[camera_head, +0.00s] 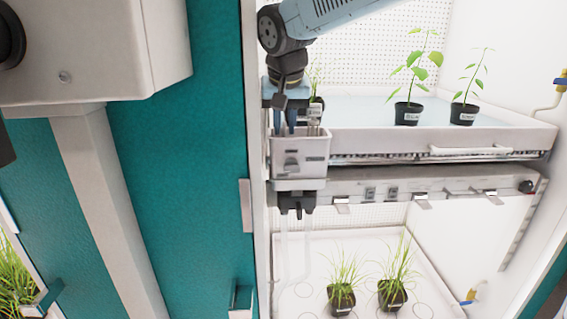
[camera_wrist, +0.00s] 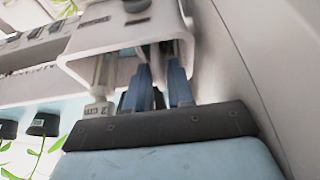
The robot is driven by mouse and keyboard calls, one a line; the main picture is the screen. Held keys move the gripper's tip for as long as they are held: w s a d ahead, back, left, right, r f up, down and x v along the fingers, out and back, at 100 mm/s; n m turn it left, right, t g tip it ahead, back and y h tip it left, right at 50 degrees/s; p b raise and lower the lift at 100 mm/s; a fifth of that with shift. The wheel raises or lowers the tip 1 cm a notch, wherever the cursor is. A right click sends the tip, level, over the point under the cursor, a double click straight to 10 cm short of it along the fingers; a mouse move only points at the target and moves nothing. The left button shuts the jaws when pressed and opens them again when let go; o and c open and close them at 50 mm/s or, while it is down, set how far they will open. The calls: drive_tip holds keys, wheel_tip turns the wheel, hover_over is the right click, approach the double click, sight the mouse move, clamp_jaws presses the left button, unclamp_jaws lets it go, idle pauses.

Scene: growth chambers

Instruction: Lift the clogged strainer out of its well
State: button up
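My gripper (camera_head: 290,124) points straight down over a white box-shaped well (camera_head: 300,155) at the left front of the upper chamber shelf. In the wrist view its two blue fingers (camera_wrist: 164,84) stand a little apart and reach into the well's opening (camera_wrist: 95,42). The walls hide the fingertips, so I cannot tell whether they hold anything.
The chamber wall (camera_wrist: 235,65) runs close beside the gripper. Potted seedlings (camera_head: 408,113) stand on the upper tray (camera_head: 500,134), right of the well. A rail with clips (camera_head: 430,190) runs below. Grass pots (camera_head: 341,299) stand on the lower shelf.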

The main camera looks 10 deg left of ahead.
drive_tip(key=shift+w+f, duration=0.2)
drive_tip(key=shift+f, duration=0.35)
drive_tip(key=shift+c, duration=0.3)
clamp_jaws()
